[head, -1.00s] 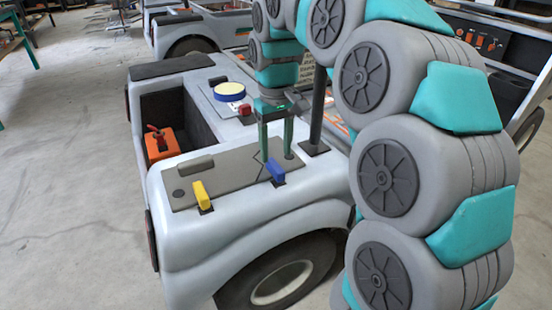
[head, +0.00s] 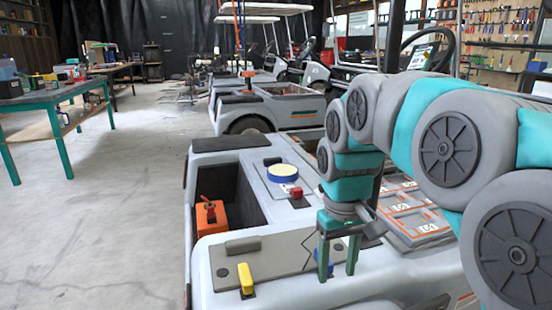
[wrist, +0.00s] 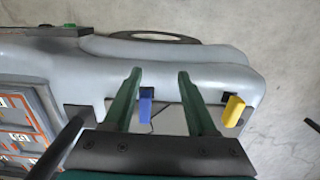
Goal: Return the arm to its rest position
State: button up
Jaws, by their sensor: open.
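My gripper (head: 337,268) hangs over the cart (head: 222,258), its two green fingers apart with nothing held between them. In the wrist view my gripper (wrist: 160,76) also shows a clear gap between the fingers. A blue lever (wrist: 146,108) appears in that gap, close to the left finger; I cannot tell if they touch. In the head view the fingers mostly hide the blue lever. A yellow lever (head: 245,278) stands on the grey panel (head: 275,262), left of my gripper. It also shows right of the fingers in the wrist view (wrist: 233,110).
A dark post (head: 377,190) rises close behind my gripper. A green table (head: 52,105) stands far left. Open floor lies left of the cart.

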jog(key=s+f+m, duration=0.1)
jog(key=s+f, duration=0.3)
jog(key=s, duration=0.3)
jog(key=s+d+f+m, duration=0.1)
jog(key=s+f, duration=0.2)
jog(key=s, duration=0.5)
jog(key=s+d+f+g, duration=0.1)
jog(key=s+f, duration=0.3)
jog(key=s, duration=0.3)
jog(key=shift+s+f+m, duration=0.2)
jog(key=shift+f+m, duration=0.1)
jog(key=shift+m, duration=0.1)
